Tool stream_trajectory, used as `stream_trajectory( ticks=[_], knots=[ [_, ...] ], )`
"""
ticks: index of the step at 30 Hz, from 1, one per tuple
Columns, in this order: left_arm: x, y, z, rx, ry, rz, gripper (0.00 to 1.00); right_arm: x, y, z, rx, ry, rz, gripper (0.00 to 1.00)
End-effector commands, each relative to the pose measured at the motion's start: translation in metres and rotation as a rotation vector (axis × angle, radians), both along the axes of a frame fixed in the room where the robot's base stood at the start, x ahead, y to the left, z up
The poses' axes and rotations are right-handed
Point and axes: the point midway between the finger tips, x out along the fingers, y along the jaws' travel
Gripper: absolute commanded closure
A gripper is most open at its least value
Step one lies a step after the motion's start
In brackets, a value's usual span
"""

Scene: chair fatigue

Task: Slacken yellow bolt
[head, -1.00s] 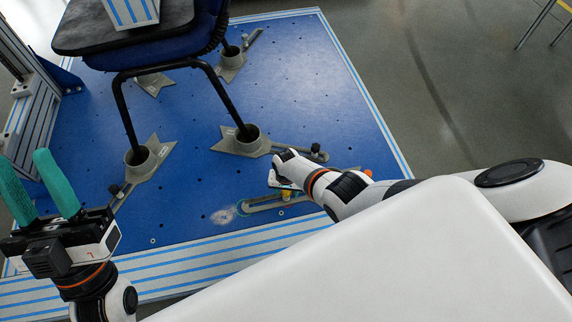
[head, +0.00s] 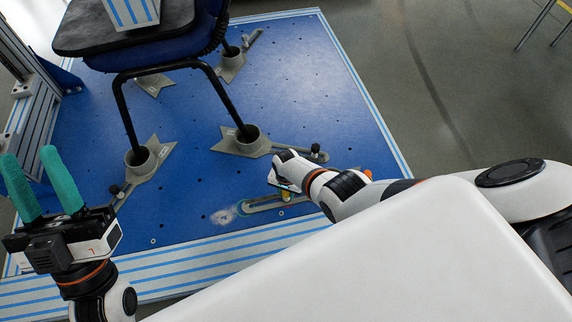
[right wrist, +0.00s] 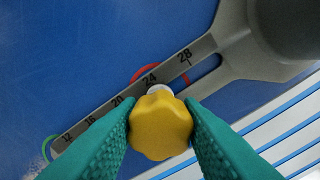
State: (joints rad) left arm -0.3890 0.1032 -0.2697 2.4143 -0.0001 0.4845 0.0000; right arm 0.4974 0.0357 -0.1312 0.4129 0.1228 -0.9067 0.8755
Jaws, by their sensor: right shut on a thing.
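The yellow bolt (right wrist: 161,126) has a lobed knob head and sits on a grey slotted bar (right wrist: 104,122) with a number scale, close to the 24 mark. My right gripper (right wrist: 160,120) is shut on the yellow bolt, with one teal finger on each side of the knob. In the head view, a bit of the yellow bolt (head: 286,196) shows below my right gripper (head: 282,188), whose fingers are mostly hidden by its own wrist. My left gripper (head: 30,157) is open and empty, with both teal fingers pointing up at the far left.
A chair (head: 150,72) stands on a blue base plate (head: 190,195), its legs in grey foot holders (head: 243,140). A metal frame (head: 30,110) rises at the left. The plate's front edge has blue and white stripes. Open floor lies to the right.

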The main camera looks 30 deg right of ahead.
Motion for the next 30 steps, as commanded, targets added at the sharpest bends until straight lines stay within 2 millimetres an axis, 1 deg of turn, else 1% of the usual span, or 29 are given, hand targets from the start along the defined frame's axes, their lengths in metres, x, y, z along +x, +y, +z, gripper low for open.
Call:
stream_trajectory(
  ticks=[8, 13, 20, 25, 30],
  knots=[
    [0.0001, 0.0001, -0.0002, 0.001, 0.001, 0.001, 0.64, -0.0002, -0.0001, -0.0001, -0.001, 0.001, 0.026, 0.75],
    [-0.0001, 0.0001, -0.0003, 0.001, 0.000, 0.001, 0.64, -0.0003, -0.0001, -0.0001, -0.001, 0.000, 0.134, 0.75],
    [-0.0003, 0.0002, -0.0001, -0.001, -0.002, 0.000, 0.64, -0.0002, -0.0001, 0.0000, -0.001, 0.000, 0.143, 0.75],
    [-0.0002, 0.0001, -0.0002, -0.001, -0.002, 0.000, 0.64, -0.0001, -0.0002, 0.0000, -0.001, 0.000, 0.245, 0.75],
    [-0.0003, 0.0000, -0.0002, -0.001, -0.002, 0.000, 0.64, 0.0001, -0.0002, 0.0001, -0.001, 0.000, 0.262, 0.75]
  ],
)
